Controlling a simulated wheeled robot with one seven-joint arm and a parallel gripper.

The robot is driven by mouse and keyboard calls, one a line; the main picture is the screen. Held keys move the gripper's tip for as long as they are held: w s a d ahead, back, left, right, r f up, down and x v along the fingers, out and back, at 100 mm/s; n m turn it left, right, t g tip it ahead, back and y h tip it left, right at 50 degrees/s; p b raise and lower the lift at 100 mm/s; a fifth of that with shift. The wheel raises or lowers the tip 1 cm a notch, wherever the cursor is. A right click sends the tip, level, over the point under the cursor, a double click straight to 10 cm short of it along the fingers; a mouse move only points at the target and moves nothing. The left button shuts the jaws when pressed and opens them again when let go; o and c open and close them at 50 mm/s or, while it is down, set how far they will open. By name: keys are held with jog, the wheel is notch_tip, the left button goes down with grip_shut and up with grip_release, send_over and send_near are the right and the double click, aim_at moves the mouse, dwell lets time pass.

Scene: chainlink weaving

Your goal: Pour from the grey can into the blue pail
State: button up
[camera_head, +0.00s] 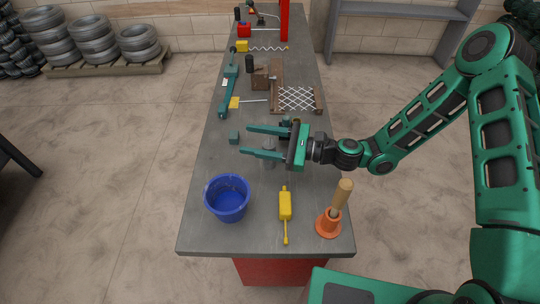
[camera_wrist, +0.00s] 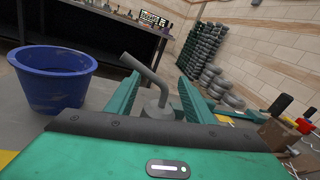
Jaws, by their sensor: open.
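The grey can (camera_head: 269,157) stands on the workbench, partly hidden by my gripper (camera_head: 246,140) in the head view. In the wrist view, the can (camera_wrist: 157,106) shows between the two fingers of my gripper (camera_wrist: 158,82), its long spout slanting up to the left. My gripper is open, with its fingers pointing left across the bench. Whether a finger touches the can I cannot tell. The blue pail (camera_head: 228,203) stands at the front left of the bench, apart from the can; it also shows at the left of the wrist view (camera_wrist: 52,84).
A yellow tool (camera_head: 285,206) lies right of the pail. A wire mesh frame (camera_head: 297,99) and tools lie farther back.

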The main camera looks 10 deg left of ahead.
jog(key=shift+c, duration=0.6)
grip_shut()
notch_tip(320, 180, up, 10)
dwell(0.7)
